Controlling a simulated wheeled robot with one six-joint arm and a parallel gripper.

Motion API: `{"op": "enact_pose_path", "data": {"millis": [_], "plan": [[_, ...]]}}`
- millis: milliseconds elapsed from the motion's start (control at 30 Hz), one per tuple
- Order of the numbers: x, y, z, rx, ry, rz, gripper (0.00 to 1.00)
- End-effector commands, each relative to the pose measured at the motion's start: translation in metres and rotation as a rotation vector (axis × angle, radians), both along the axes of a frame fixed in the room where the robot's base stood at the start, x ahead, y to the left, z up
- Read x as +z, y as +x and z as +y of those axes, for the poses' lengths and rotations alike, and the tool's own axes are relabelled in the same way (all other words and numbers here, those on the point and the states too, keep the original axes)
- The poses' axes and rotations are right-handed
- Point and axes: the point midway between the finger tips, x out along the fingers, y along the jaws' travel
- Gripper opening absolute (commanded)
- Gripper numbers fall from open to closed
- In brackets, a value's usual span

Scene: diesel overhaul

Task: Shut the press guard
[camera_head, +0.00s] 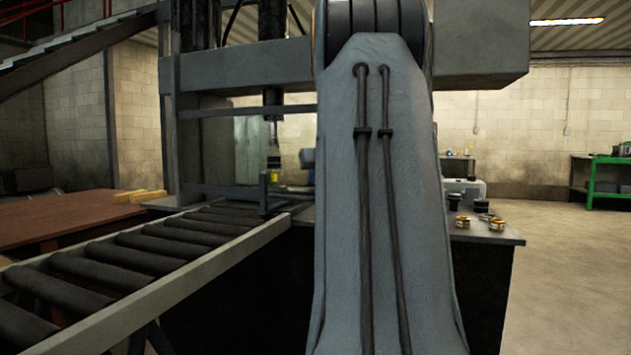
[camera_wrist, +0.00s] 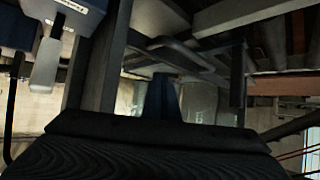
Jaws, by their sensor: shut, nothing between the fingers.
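The press (camera_head: 245,66) stands at the centre left in the head view, a heavy grey frame with a dark ram (camera_head: 272,108) hanging over its work space. Horizontal bars with a see-through area between them, seemingly the press guard (camera_head: 245,112), cross the front of that space. My arm hides the right part, so I cannot tell how far the guard stands open. In the wrist view my gripper (camera_wrist: 165,97) points at grey bars and frame parts (camera_wrist: 180,55). Its fingers look shut and empty; I cannot tell whether they touch anything. The head view does not show my gripper.
A roller conveyor (camera_head: 150,250) runs from the lower left to the press. A dark bench (camera_head: 480,233) at the right carries small brass and black parts (camera_head: 496,224). A brown table (camera_head: 70,218) lies at the left and a green bench (camera_head: 605,172) far right. The right floor is clear.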

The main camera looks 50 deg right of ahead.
Motion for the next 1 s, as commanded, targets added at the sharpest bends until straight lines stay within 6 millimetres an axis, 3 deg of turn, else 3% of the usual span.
{"op": "enact_pose_path", "data": {"millis": [33, 400, 600, 1000], "plan": [[0.011, -0.011, 0.005, -0.002, -0.003, -0.003, 0.0], [0.048, -0.061, 0.036, 0.0, -0.004, -0.002, 0.0], [0.056, -0.072, 0.042, 0.0, -0.004, -0.002, 0.0], [0.056, -0.072, 0.043, 0.002, -0.005, -0.003, 0.0]]}}
